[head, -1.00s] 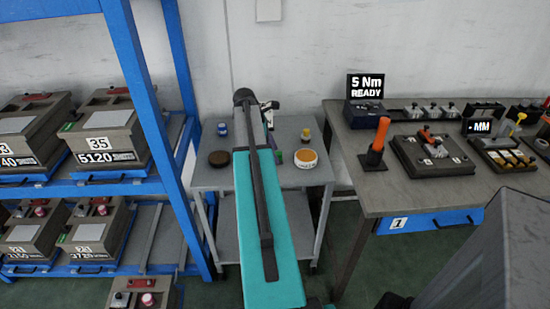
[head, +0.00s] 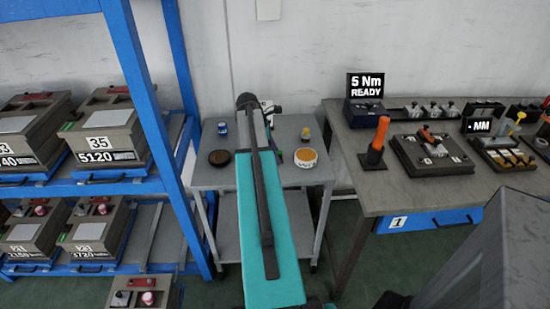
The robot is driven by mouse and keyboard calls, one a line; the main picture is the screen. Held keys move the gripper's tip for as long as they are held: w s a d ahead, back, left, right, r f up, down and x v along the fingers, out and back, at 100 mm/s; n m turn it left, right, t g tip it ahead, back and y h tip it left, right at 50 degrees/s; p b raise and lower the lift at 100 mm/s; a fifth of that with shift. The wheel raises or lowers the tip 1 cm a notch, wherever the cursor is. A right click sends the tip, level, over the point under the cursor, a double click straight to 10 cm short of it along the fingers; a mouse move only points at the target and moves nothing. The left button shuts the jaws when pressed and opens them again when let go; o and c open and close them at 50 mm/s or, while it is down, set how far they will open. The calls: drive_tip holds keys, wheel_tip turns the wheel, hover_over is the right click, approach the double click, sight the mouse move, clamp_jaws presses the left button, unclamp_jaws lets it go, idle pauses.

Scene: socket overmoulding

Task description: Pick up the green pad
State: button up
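My arm reaches over a small grey side table (head: 225,178) and covers its middle. My gripper (head: 270,112) shows only in part beyond the arm's far end, above the back of the table. Its fingertips are too small and hidden to tell whether they are open or shut, or hold anything. A small dark green bit (head: 279,157) shows at the arm's right edge on the table; it may be the green pad, mostly hidden by the arm.
A round white tub with orange contents (head: 305,158) and a small yellow-topped bottle (head: 306,134) stand right of the arm. A blue jar (head: 222,129) and a dark round dish (head: 219,158) stand left. A blue rack (head: 150,110) and a workbench (head: 400,195) flank the table.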

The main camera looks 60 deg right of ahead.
sight(278, 152)
drive_tip(key=c, duration=0.4)
drive_tip(key=shift+r, duration=0.1)
drive_tip(key=shift+r+b, duration=0.35)
drive_tip(key=shift+r, duration=1.2)
drive_tip(key=s+a, duration=0.2)
drive_tip(key=a, duration=0.2)
drive_tip(key=s+a+r+b, duration=0.1)
drive_tip(key=s+a, duration=0.1)
drive_tip(key=a, duration=0.3)
drive_tip(key=s+a, duration=0.3)
drive_tip(key=a, duration=0.2)
drive_tip(key=shift+s+a+r+b, duration=0.1)
drive_tip(key=shift+a+r+b, duration=0.05)
drive_tip(key=shift+r+b, duration=0.15)
